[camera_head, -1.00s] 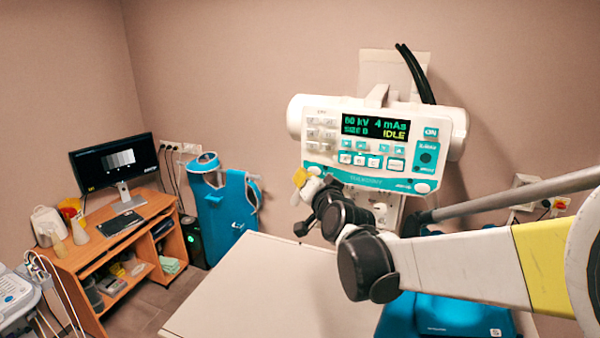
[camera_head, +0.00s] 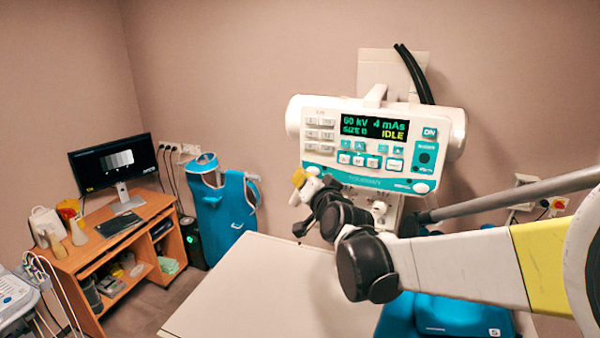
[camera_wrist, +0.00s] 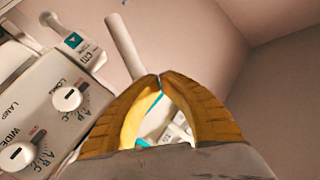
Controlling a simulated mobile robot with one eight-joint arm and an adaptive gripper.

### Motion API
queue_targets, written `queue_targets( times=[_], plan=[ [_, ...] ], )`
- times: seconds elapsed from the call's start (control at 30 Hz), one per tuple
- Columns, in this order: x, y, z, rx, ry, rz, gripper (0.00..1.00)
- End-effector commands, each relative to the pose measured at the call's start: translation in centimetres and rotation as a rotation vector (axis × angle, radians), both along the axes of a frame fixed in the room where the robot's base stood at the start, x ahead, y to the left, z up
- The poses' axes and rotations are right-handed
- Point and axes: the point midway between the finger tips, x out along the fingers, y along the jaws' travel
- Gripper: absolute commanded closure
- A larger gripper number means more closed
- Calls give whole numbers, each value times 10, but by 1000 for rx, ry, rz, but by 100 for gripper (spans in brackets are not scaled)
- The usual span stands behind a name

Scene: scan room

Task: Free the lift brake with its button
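My gripper shows in the head view as a yellow tip (camera_head: 300,177) just below the lower left of the white and teal control head (camera_head: 322,158). In the wrist view the yellow fingers of my gripper (camera_wrist: 159,77) meet at their tips, with no object held between them. A white tab with a teal triangle (camera_wrist: 72,40) stands at upper left in that view, apart from the fingers. A pale rod (camera_wrist: 124,46) reaches down close behind the fingertips; I cannot tell if they touch. I cannot tell which part is the lift brake button.
The wrist view shows a white panel with two knobs, a LONG knob (camera_wrist: 67,97) and a WIDE knob (camera_wrist: 17,154), left of my fingers. A pale tabletop (camera_head: 255,290) lies below my arm. A desk (camera_head: 105,265) and a blue apron (camera_head: 226,215) stand at left.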

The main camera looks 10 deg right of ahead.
Motion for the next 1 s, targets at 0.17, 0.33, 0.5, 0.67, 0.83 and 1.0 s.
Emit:
queue_targets(
  times=[0.17,0.33,0.5,0.67,0.83,1.0],
  plan=[
    [1,-1,0,0,0,0,100],
    [6,-4,-1,0,0,0,100],
    [7,-5,0,0,0,0,100],
    [7,-5,0,0,0,0,100],
    [8,-5,0,1,0,0,100],
    [10,-7,0,0,0,0,100]
  ],
)
